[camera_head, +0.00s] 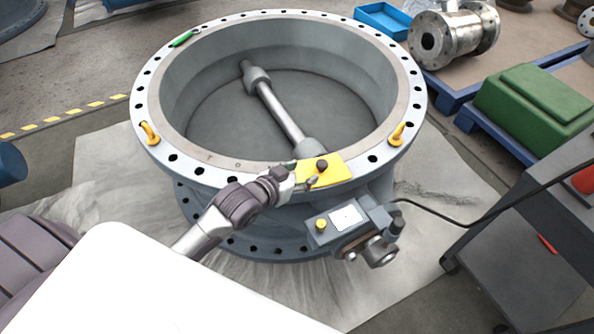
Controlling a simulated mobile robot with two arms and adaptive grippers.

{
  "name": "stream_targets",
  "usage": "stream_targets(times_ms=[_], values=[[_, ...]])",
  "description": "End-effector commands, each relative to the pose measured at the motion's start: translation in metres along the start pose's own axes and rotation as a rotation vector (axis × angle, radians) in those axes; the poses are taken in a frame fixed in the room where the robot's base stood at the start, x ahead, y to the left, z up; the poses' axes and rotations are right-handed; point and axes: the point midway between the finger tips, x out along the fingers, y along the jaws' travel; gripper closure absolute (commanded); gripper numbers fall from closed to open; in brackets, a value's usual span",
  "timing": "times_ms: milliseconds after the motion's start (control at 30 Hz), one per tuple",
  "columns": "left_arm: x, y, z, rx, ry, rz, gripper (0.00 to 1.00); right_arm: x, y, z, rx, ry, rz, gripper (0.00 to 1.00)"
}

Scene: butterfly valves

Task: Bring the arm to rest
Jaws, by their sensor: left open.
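A large grey butterfly valve (150,95) stands in the middle of the head view, with a disc and shaft inside its ring. My left gripper (318,172) is open at the valve's front rim. Its fingers are over or right beside a yellow cloth (338,170) on the rim. A small dark knob-like thing (322,165) shows at the cloth by the fingertips; I cannot tell if the fingers touch it. My left arm comes in from the lower left. My right gripper is not in view.
A green thing (184,39) lies on the rim at the far left. Yellow lifting eyes (150,134) stand on the flange. A grey actuator box (345,222) juts from the valve's front. A grey cart (530,230) is at the right, with a black cable running from it to the actuator.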

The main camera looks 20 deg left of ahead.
Motion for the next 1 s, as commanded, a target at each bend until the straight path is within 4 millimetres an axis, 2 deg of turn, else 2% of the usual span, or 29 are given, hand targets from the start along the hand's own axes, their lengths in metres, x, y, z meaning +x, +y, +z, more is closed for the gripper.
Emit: stream_targets(times_ms=[33,200,733,867,1000], values=[[-0.007,0.0,-0.001,0.001,-0.001,0.0,0.43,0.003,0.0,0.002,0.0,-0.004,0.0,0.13],[-0.016,0.0,0.0,0.001,0.0,0.001,0.43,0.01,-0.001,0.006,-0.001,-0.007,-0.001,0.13],[-0.017,0.001,0.001,0.0,-0.004,0.0,0.43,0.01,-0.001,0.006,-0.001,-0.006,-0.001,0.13],[-0.028,0.011,0.017,-0.006,-0.079,-0.008,0.43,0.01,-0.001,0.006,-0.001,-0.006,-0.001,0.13],[-0.061,0.028,0.052,-0.012,-0.265,-0.033,0.43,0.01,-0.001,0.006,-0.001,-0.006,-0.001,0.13]])
